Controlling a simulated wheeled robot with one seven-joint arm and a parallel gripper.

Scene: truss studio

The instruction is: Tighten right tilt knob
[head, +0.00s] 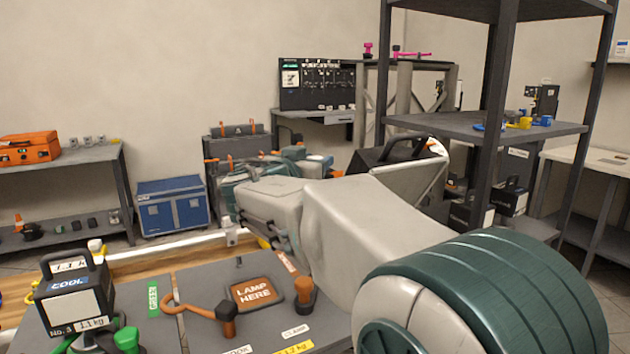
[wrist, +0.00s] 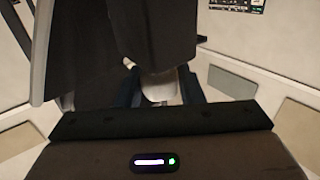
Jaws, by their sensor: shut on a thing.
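In the wrist view my gripper (wrist: 161,90) has its two dark blue fingers closed around a pale, rounded knob (wrist: 160,84). I take this to be the right tilt knob; its far part goes under a dark panel (wrist: 165,35) that fills the upper middle. A grey upright piece (wrist: 43,50) stands left of the panel. In the head view my pale arm reaches from the lower right toward the middle, and I cannot make out the fingertips or the knob there. A black box-shaped body with a handle (head: 383,160) shows behind my arm.
A bench with a "LAMP HERE" pad (head: 254,292), an orange hook (head: 195,308) and a black weight block (head: 75,298) lies in front. A dark shelf rack (head: 425,124) stands close at right. A blue crate (head: 173,205) stands on the floor at left.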

